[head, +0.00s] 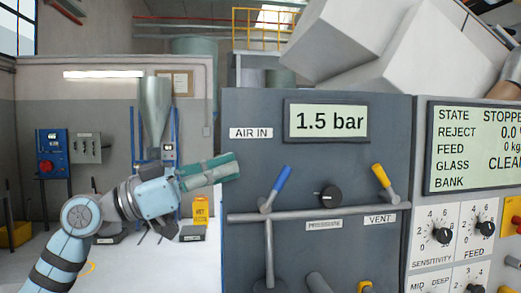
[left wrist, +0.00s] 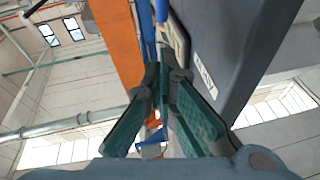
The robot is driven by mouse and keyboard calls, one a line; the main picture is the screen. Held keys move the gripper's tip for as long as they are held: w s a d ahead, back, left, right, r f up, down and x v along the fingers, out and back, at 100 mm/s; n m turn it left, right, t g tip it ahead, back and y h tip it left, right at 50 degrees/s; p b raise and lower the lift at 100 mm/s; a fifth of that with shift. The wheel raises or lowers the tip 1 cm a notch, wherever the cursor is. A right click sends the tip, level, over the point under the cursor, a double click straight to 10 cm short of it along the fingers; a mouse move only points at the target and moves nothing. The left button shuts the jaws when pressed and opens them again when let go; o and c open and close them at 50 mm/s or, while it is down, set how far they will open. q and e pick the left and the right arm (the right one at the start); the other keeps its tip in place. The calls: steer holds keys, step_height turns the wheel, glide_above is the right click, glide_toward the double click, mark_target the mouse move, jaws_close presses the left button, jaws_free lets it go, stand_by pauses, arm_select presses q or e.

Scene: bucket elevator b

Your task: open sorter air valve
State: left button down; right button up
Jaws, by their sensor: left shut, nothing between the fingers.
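The blue-handled lever (head: 276,187) stands on the horizontal pipe (head: 310,214), below the AIR IN label (head: 251,133); its handle leans up and to the right. The pressure display (head: 326,121) reads 1.5 bar. A yellow-handled lever (head: 383,181) stands over the VENT label (head: 379,220). My left gripper (head: 234,166) is shut and empty, up and left of the blue handle and apart from it in the picture. In the left wrist view its green fingers (left wrist: 155,72) meet at the tips, beside the grey panel (left wrist: 232,50). My right gripper is not in view.
A black knob (head: 331,196) sits over the PRESSURE label between the levers. The sorter's status screen (head: 474,148) and its dials (head: 442,236) are at the right. A blue control box (head: 55,152) and a hopper (head: 155,108) stand in the left background.

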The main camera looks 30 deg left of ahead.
mark_target(287, 170)
arm_select(q)
steer(key=w+d+p, duration=0.2)
steer(key=w+d, duration=0.1)
steer(key=w+d+f+p, duration=0.1)
steer(key=w, duration=0.1)
steer(key=shift+d, duration=0.35)
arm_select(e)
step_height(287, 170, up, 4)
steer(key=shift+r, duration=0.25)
arm_select(q)
steer(key=shift+s+r, duration=0.1)
steer(key=p, duration=0.3)
steer(key=shift+w+d+r+g+y, duration=0.3)
steer(key=shift+w+d+g+y, duration=0.05)
steer(key=shift+d+g+y, duration=0.05)
steer(key=shift+f+p, duration=0.15)
steer(key=shift+p, duration=0.35)
steer(key=shift+f, duration=0.2)
steer(key=shift+d+f, duration=0.1)
steer(key=shift+f, duration=0.05)
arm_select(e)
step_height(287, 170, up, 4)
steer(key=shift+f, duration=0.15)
